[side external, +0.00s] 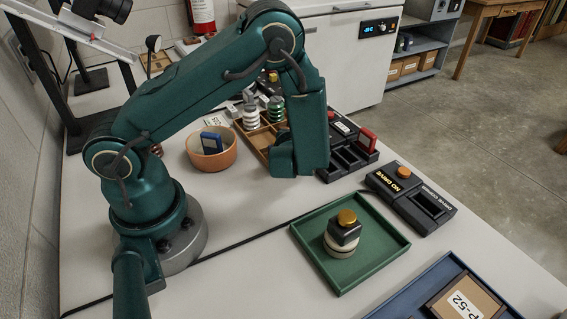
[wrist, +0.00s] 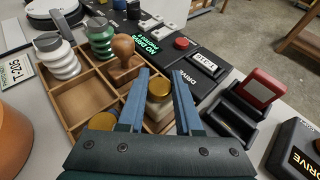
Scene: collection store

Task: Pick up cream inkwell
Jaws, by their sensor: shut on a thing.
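My gripper (wrist: 161,78) points down into a wooden compartment tray (wrist: 72,88). Its two blue fingers stand on either side of a small gold-capped inkwell with a pale cream body (wrist: 160,90), and they are shut on it. The inkwell looks upright and still within the tray's area; its lower part is hidden. In the side view my arm hides the fingers and the inkwell.
Striped jars (wrist: 64,60) and a wooden-handled stamp (wrist: 123,50) stand in the tray. Black drive docks (wrist: 233,115) lie to the right. A green tray (side external: 308,232) holds a dark gold-capped inkwell (side external: 345,232) on a pale round piece. A terracotta bowl (side external: 212,158) stands left.

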